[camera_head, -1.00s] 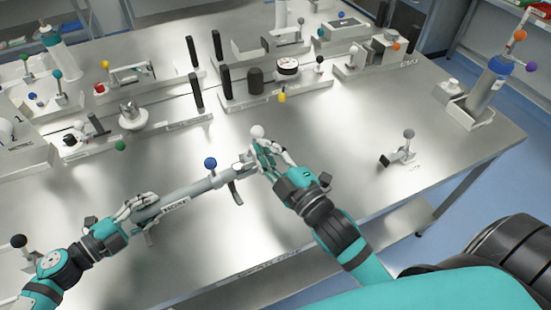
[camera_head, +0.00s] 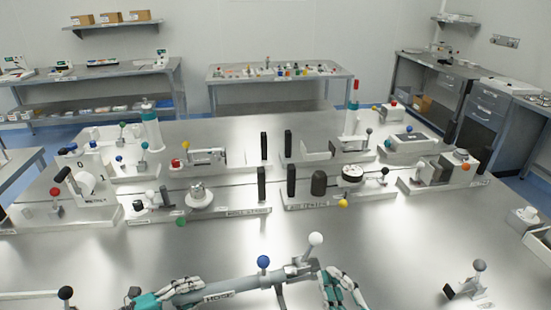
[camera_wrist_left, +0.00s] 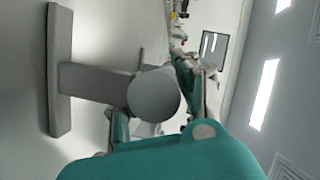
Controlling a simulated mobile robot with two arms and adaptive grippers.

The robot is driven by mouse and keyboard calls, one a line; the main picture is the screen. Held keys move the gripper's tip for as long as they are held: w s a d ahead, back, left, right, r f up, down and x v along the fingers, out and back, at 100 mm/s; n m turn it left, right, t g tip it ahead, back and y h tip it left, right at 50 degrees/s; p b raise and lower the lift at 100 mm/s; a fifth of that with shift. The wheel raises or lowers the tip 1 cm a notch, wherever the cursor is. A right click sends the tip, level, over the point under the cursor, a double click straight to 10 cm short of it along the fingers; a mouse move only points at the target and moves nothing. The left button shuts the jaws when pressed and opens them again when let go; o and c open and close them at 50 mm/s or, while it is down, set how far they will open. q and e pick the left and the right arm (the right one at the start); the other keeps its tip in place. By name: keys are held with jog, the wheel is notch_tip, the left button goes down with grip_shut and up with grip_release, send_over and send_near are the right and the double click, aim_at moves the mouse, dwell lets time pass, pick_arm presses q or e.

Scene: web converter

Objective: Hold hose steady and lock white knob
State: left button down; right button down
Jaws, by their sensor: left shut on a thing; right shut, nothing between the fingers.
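The grey hose (camera_head: 240,287) with a dark label lies across the bottom of the head view. A blue knob (camera_head: 263,262) stands up from it. The white knob (camera_head: 316,239) stands upright on a lever at the hose's right end. My left gripper (camera_head: 182,289) is shut on the hose left of the label. In the left wrist view, its fingers (camera_wrist_left: 152,100) flank the round grey hose end (camera_wrist_left: 153,94), with a grey T-shaped bar beyond. My right gripper (camera_head: 338,287) is shut and empty, just below and right of the white knob; whether it touches the lever is unclear.
The steel table (camera_head: 400,240) has bare room between the hose and the row of fixtures. A fixture with a black post and yellow knob (camera_head: 343,203) stands behind the white knob. A small grey-knobbed lever (camera_head: 478,266) is at right. A black knob (camera_head: 66,293) is at lower left.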

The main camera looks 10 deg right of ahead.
pick_arm(q)
jog(key=shift+s+f+p, duration=0.2)
jog(key=shift+f+p, duration=0.1)
jog(key=shift+f, duration=0.05)
jog(key=c, duration=1.2)
grip_release()
jog(key=o, duration=0.3)
jog(key=shift+w+r, duration=0.15)
jog(key=shift+r, duration=0.05)
jog(key=shift+o, duration=0.2)
jog(key=shift+a+r, duration=0.1)
jog(key=v, duration=1.2)
